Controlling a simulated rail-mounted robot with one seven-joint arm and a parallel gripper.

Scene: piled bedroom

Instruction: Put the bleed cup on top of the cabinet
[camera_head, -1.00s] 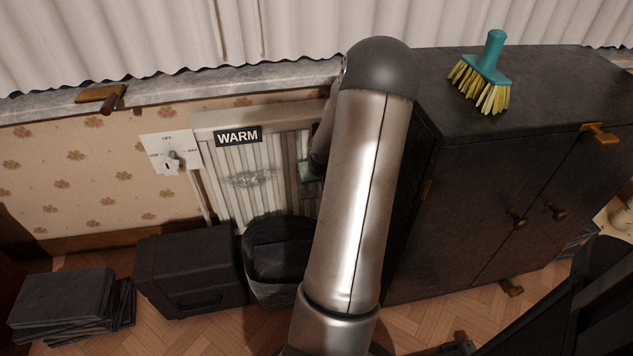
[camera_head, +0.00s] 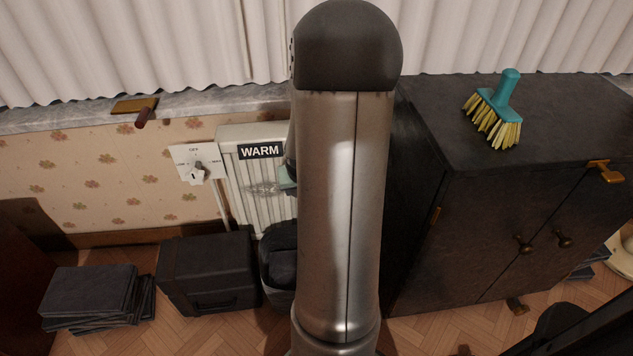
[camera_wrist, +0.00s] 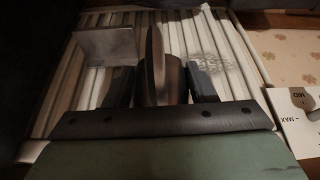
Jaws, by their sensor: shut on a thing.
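The cabinet (camera_head: 455,225) is dark, with two doors, and stands at the right in the head view. Its flat top (camera_head: 560,115) holds a teal brush near the left part. In the wrist view my gripper (camera_wrist: 163,82) is shut on a dark, rounded thing (camera_wrist: 172,80), which seems to be the bleed cup. It is seen nearly edge-on between the two dark fingers, so its full shape is unclear. The ribbed radiator lies beyond it. In the head view my arm hides the held thing and nearly all of the gripper.
The teal brush (camera_head: 497,112) with yellow bristles takes up part of the cabinet top; the rest looks clear. The white radiator (camera_head: 262,190) bears a WARM sign. A black bin (camera_head: 279,262), a dark case (camera_head: 207,275) and stacked dark slabs (camera_head: 90,292) stand on the floor.

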